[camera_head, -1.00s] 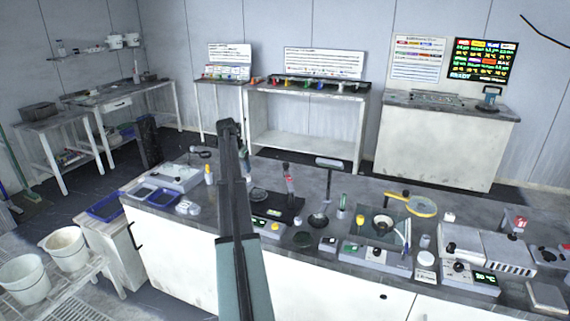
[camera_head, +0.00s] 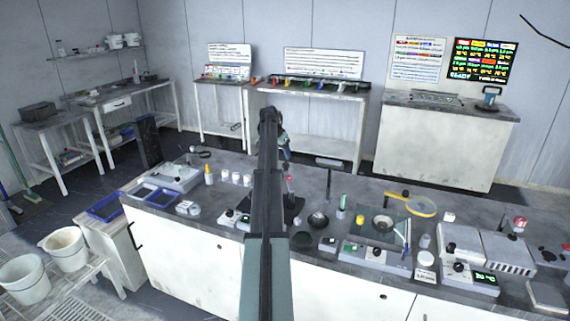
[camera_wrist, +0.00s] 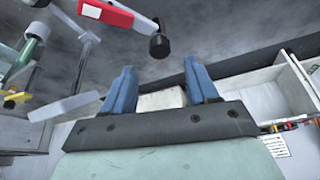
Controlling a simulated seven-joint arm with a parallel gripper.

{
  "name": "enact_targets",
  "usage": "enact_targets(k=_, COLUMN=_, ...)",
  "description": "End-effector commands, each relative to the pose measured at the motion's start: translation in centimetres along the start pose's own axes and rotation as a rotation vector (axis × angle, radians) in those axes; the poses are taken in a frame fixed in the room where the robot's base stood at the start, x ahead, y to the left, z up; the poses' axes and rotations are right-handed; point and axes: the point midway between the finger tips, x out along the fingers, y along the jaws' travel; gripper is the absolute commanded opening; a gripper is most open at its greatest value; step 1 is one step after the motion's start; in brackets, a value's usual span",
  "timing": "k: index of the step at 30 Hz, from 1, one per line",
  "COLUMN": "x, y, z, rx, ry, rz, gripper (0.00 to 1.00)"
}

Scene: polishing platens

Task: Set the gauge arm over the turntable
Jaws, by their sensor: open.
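My gripper (camera_head: 277,146) is held up above the back of the central bench in the head view. In the wrist view its two blue fingers (camera_wrist: 160,88) are apart with nothing between them. A red-and-white piece with a black knob (camera_wrist: 106,14) lies beyond the fingers at the upper left, apart from them. A red-topped upright piece (camera_head: 290,184) shows beside my arm in the head view; it may be part of the gauge arm. A black base (camera_head: 297,205) is partly hidden by my arm. I cannot tell the turntable for certain; my arm hides that part of the bench.
A grey bar on a post (camera_head: 329,162) stands right of my arm. It is also near the left finger in the wrist view (camera_wrist: 65,108). A yellow-rimmed magnifier (camera_head: 422,207) and several instruments crowd the bench's right. White cups (camera_head: 235,178) stand left of my arm.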

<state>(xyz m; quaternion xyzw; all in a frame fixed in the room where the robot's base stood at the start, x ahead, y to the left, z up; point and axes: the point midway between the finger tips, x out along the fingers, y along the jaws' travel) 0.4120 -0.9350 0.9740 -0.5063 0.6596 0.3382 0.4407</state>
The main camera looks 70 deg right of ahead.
Motion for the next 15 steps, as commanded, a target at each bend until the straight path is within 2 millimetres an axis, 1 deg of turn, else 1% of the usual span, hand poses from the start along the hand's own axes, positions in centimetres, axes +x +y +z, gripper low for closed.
enact_targets(k=1, x=1.0, y=0.0, z=0.0, rx=0.000, ry=-0.002, rz=0.001, gripper=0.58)
enact_targets(k=6, x=3.7, y=0.0, z=-0.1, rx=0.000, ry=-0.001, rz=0.001, gripper=0.58)
enact_targets(k=12, x=5.9, y=0.0, z=0.0, rx=0.000, ry=-0.001, rz=0.000, gripper=0.58)
enact_targets(k=15, x=6.5, y=0.0, z=0.0, rx=0.000, ry=0.000, rz=0.000, gripper=0.58)
